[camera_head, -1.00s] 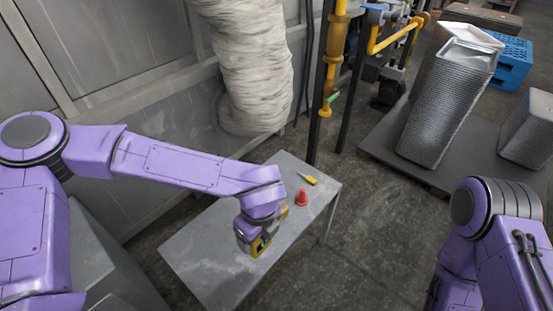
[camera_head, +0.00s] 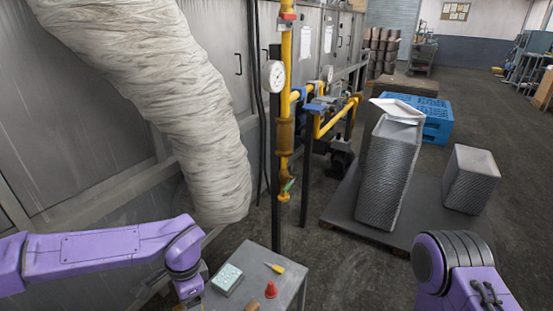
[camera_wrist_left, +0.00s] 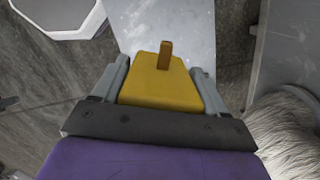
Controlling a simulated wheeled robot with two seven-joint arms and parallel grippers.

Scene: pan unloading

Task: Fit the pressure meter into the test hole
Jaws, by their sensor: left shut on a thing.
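The pressure meter (camera_wrist_left: 160,88) is a yellow block with a short brown stub, seen in the left wrist view. My left gripper (camera_wrist_left: 161,70) is shut on it, one finger on each side. A yellow pipe (camera_head: 286,95) with a green-handled valve (camera_head: 289,187) stands beyond the table. I cannot make out the test hole. My right arm shows at lower right, but its gripper is out of view.
The grey table (camera_head: 292,284) holds a pale teal box (camera_head: 227,279), a red cone (camera_head: 271,290), a yellow-handled tool (camera_head: 275,267) and a brown block (camera_head: 252,306). A thick wrapped duct (camera_head: 190,110) hangs close above. A white dial gauge (camera_head: 273,76) is beside the pipe. Metal stacks (camera_head: 385,175) stand right.

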